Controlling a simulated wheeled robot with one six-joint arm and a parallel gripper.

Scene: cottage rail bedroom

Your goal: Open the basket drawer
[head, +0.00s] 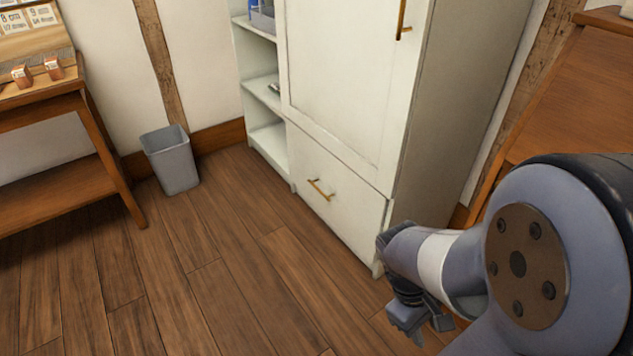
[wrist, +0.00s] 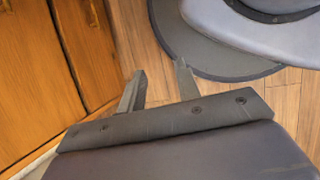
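A white drawer front (head: 335,203) sits at the bottom of a tall white cabinet (head: 340,75). It is shut, with a brass bar handle (head: 320,189) across its middle. No basket shows, so I cannot tell if this is the basket drawer. My gripper (head: 424,322) hangs low over the floor, to the right of the drawer front and apart from its handle. In the wrist view my gripper (wrist: 158,78) has its two fingers spread with nothing between them.
The cabinet door above has a vertical brass handle (head: 403,20). Open shelves (head: 265,90) are on its left. A grey bin (head: 172,160) stands by the wall, near a wooden desk (head: 95,120). The plank floor before the drawer is clear. Brown wooden panels (wrist: 50,60) show in the wrist view.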

